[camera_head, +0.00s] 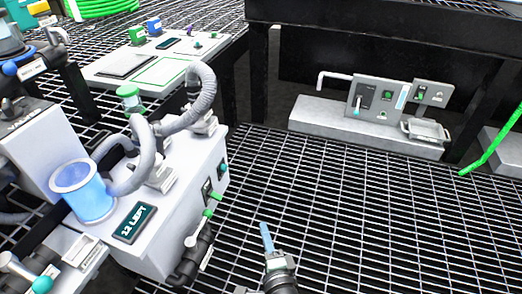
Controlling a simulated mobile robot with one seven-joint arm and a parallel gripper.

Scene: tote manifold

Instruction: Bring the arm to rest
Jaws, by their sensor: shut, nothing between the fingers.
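My gripper (266,229) shows at the bottom middle, in front of the floor grating. Its slim blue fingers are together and point up the picture, with nothing seen between them. The dark wrist behind it is cut off by the bottom edge. The gripper appears clear of the white cabinet to its left, with grating showing between them. Most of my arm is out of view.
The white cabinet (178,229) carries a blue cup (83,195), grey hoses (200,100) and a dark "12 LEFT" display (135,222). Dark pipework (190,262) stands at its side. A grey control panel (378,99) is at the back right. Open grating (380,210) fills the right.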

